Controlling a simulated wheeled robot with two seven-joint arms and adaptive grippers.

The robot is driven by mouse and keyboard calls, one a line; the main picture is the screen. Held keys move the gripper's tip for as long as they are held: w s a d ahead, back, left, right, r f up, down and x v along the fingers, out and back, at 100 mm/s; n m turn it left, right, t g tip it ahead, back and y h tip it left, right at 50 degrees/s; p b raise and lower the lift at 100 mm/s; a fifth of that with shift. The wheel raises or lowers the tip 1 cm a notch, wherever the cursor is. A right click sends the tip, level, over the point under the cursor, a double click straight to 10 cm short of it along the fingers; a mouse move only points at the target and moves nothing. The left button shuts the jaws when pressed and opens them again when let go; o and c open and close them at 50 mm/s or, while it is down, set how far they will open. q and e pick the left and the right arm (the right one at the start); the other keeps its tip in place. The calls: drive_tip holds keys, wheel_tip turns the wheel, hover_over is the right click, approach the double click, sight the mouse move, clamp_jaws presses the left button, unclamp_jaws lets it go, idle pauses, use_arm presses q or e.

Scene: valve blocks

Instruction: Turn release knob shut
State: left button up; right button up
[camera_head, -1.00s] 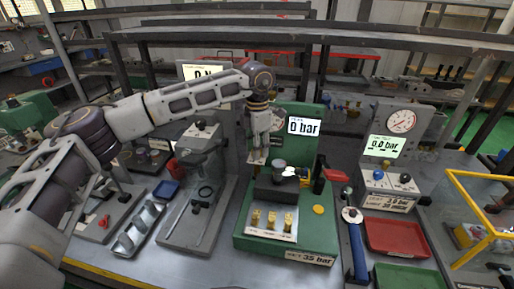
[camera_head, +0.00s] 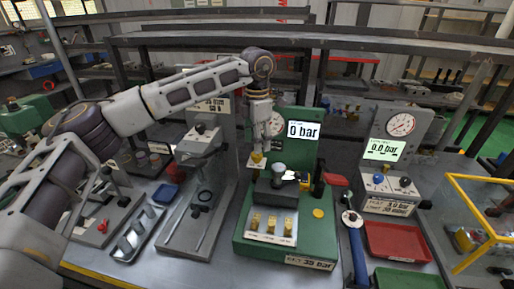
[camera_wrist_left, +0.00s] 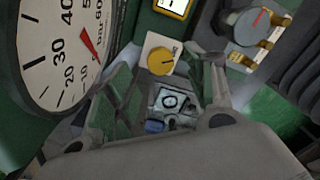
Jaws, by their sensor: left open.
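A green valve block (camera_head: 318,235) stands on the bench with a "0 bar" display and a round gauge on its upright panel. A yellow knob on a pale plate (camera_head: 257,157) sits at the panel's left side; I take it to be the release knob. In the left wrist view this knob (camera_wrist_left: 160,61) shows a dark pointer line, and the large gauge (camera_wrist_left: 62,50) is beside it. My left gripper (camera_head: 260,148) points down at the knob, its fingertips close by. In the wrist view the open fingers (camera_wrist_left: 168,85) are spread, with nothing between them gripped; contact is unclear.
Yellow fittings (camera_head: 271,225) stand in a row at the block's front. A red tray (camera_head: 398,241), a blue-handled tool (camera_head: 355,245) and a second gauge unit (camera_head: 400,135) are to the right. A grey stand (camera_head: 200,190) is close on the left.

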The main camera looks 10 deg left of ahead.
use_arm(q)
wheel_tip(320, 180, up, 8)
drive_tip(key=shift+f, duration=0.25)
drive_tip(key=shift+f, duration=0.1)
idle(0.5)
